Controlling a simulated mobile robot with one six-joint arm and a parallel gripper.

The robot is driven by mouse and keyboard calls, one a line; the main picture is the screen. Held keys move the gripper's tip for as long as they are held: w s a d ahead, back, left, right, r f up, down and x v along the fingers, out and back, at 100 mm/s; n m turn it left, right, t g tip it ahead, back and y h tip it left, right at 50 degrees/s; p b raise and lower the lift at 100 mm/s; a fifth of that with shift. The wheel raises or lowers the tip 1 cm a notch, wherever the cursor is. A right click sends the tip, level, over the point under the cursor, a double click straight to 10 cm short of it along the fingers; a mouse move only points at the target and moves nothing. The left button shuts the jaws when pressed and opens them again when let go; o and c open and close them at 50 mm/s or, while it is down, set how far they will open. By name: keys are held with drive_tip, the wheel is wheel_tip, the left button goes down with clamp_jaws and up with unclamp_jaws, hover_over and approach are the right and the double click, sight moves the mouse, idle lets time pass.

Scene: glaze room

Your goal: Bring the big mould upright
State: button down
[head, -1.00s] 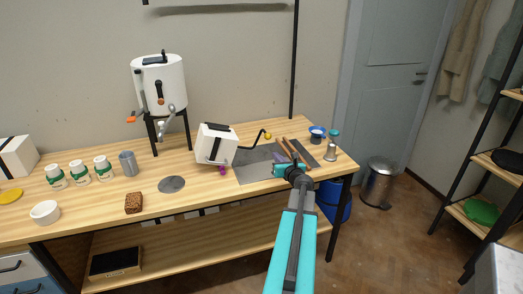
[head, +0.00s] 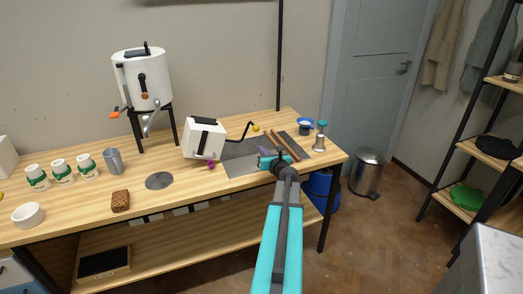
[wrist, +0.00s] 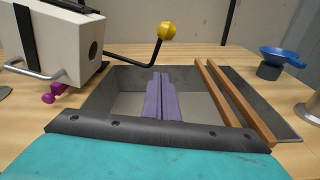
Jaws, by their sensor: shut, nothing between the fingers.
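A white block with a black strap (head: 205,143), which I take for the big mould, sits on the wooden bench left of my gripper. It looks tilted, and a thin metal handle shows low on its front. My gripper (head: 265,152) is over the dark grey tray, apart from the block. In the wrist view its lavender fingers (wrist: 160,77) are closed together and empty.
The grey tray (wrist: 103,100) holds two wooden sticks (wrist: 232,105). A black crank with a yellow knob (wrist: 166,30) rises behind it. A purple piece (wrist: 49,98) lies by the block. A white drum (head: 142,80) stands back left.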

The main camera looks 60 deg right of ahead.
drive_tip(key=shift+p+x, duration=0.85)
drive_tip(key=shift+x, duration=3.65)
drive_tip(key=shift+s+a+r+p, duration=0.1)
drive_tip(key=shift+s+r+p, duration=0.15)
drive_tip(key=shift+r, duration=0.4)
drive_tip(key=shift+s+d+r+p, duration=0.15)
drive_tip(key=shift+r+p, duration=0.2)
drive_tip(key=shift+r, duration=0.35)
drive_tip(key=shift+s+a+r+p, duration=0.2)
drive_tip(key=shift+r+p, duration=0.1)
drive_tip(key=shift+r, duration=0.35)
drive_tip(key=shift+r, duration=0.15)
